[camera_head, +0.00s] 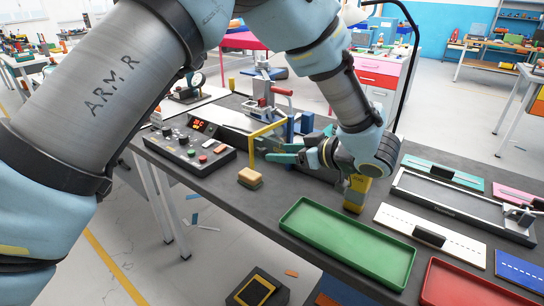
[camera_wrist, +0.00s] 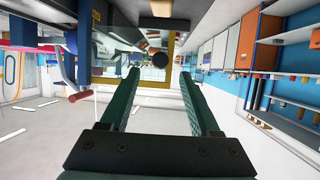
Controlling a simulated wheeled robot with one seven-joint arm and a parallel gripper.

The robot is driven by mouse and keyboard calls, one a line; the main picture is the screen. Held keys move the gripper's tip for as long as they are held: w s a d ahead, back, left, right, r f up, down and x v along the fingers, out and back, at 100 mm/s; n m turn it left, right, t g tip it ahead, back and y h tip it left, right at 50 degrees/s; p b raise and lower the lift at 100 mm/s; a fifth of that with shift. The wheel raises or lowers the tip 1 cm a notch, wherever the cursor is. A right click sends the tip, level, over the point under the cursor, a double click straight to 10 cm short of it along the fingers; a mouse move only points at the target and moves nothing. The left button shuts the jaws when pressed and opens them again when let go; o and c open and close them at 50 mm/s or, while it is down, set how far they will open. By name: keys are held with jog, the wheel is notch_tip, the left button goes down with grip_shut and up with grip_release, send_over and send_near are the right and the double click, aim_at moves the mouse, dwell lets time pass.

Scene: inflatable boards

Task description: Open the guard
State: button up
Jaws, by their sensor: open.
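The guard, a thin yellow frame (camera_head: 266,131), stands upright on the bench in front of the press with the red-handled lever (camera_head: 281,91). In the wrist view a yellow frame (camera_wrist: 176,45) surrounds a clear-looking window, seen sideways. A dark round knob (camera_wrist: 160,60) shows there between my fingertips; I cannot tell how it is attached. My gripper (camera_head: 275,153) reaches in from the right, its green fingers apart and pointing at the frame. In the wrist view my gripper (camera_wrist: 159,73) is open with nothing between its fingers. Whether it touches the guard cannot be told.
A control box (camera_head: 190,141) with knobs and a red display sits left of the guard. A sponge-like tan block (camera_head: 250,178) lies in front. A yellow block (camera_head: 356,192) stands below my wrist. A green tray (camera_head: 347,240) and red tray (camera_head: 470,285) lie at the front right.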

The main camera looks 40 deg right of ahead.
jog(key=shift+b+v, duration=0.45)
jog(key=shift+v, duration=2.1)
jog(key=shift+s, duration=0.1)
